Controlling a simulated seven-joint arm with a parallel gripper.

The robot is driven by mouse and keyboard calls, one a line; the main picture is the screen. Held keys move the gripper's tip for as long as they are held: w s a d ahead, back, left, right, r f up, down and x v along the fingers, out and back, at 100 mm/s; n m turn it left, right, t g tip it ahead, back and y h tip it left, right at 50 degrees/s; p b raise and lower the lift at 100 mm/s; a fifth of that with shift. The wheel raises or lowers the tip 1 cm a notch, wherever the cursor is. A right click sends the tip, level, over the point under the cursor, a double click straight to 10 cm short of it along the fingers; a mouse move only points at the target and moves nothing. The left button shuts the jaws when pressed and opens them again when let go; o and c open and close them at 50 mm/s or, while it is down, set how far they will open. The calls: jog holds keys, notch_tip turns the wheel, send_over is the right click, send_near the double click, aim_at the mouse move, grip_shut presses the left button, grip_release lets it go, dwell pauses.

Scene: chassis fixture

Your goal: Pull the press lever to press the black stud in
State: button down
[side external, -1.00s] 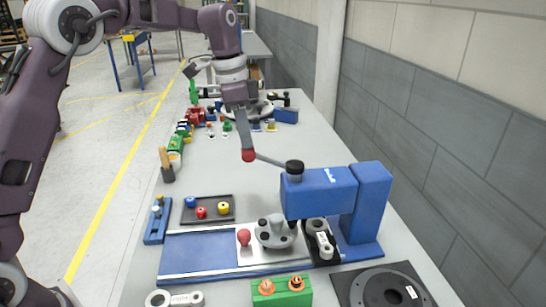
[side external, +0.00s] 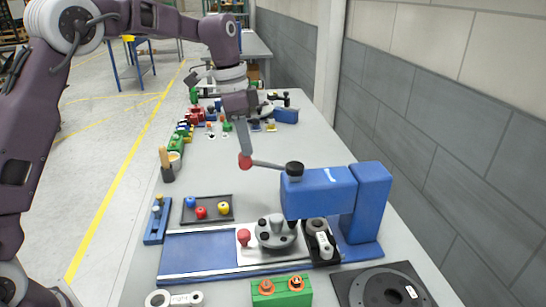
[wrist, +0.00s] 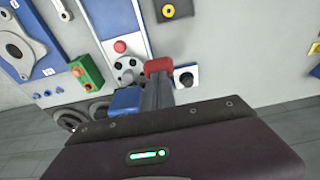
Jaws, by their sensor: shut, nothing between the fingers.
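The blue press (side external: 320,190) stands on the right of the blue fixture. Its lever (side external: 268,165) runs from a black hub (side external: 294,168) left to a red knob (side external: 245,161). My gripper (side external: 243,150) is shut and its fingertips are at the red knob, seemingly touching it. In the wrist view the red knob (wrist: 158,65) shows right at the ends of my fingers. A grey round chassis part (side external: 276,232) with black studs sits on the fixture beside the press head. It also shows in the wrist view (wrist: 127,68). I cannot tell how deep each stud sits.
A red knob on a white plate (side external: 244,238) is left of the chassis part. A dark tray (side external: 221,215) with coloured knobs lies further left. A green block (side external: 282,290) and a black round base (side external: 385,290) are in front.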

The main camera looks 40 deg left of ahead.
aim_at(243, 159)
jog(key=shift+s+a+f, duration=0.25)
jog(key=shift+f, duration=0.5)
jog(key=shift+s+a+f, duration=0.1)
jog(key=shift+a+f, duration=0.05)
jog(key=shift+f, duration=1.1)
